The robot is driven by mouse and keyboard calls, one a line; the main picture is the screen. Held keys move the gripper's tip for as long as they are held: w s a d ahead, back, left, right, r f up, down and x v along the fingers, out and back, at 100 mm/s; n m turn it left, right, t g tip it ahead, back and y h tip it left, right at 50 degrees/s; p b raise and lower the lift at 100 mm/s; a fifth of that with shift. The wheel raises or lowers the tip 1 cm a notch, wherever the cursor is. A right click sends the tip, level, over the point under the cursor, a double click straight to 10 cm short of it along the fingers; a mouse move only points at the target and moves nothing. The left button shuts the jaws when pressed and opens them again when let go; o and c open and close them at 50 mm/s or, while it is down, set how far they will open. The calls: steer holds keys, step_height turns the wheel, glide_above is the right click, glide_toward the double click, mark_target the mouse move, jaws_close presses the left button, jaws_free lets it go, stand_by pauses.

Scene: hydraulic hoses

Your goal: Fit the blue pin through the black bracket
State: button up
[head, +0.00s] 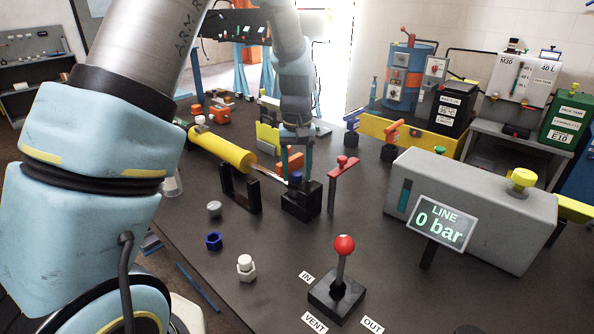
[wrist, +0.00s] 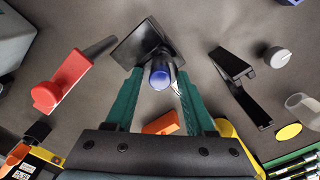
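The blue pin (head: 295,178) stands upright in a black block (head: 302,203) near the middle of the table. In the wrist view its blue end (wrist: 160,74) points up at me, and the black block (wrist: 136,45) is behind it. My gripper (head: 297,172) is above the block, pointing down. In the wrist view my gripper's (wrist: 160,78) green fingers are on either side of the pin, with a gap on each side. The black bracket (head: 240,189) stands left of the block, by the yellow cylinder (head: 222,149). It is on the right in the wrist view (wrist: 235,78).
A red-handled post (head: 342,168) stands close to the right of the block. A grey box (head: 465,210) with a "0 bar" sign (head: 437,222) is further right. A red-knobbed lever (head: 343,262), a blue nut (head: 213,241) and a grey knob (head: 214,208) are in front.

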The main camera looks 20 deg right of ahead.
mark_target(297, 173)
steer(key=shift+o, duration=0.7)
step_height(297, 173, up, 11)
steer(key=b, duration=0.2)
steer(key=shift+b, duration=0.3)
steer(key=shift+f, duration=0.1)
steer(key=a+f+n, duration=0.1)
steer(key=a+f, duration=0.1)
steer(key=a, duration=0.6)
steer(key=a+f, duration=0.2)
steer(key=a, duration=0.6)
steer(key=s+a+f, duration=0.2)
steer(key=s+a, duration=0.2)
steer(key=a, duration=0.2)
steer(key=s+a+f+n+t, duration=0.1)
steer(key=s+a, duration=0.3)
steer(key=a, duration=0.3)
steer(key=shift+s+a+f+t, duration=0.2)
steer(key=shift+f+t, duration=0.1)
steer(key=shift+f, duration=0.1)
steer(key=shift+c, duration=0.2)
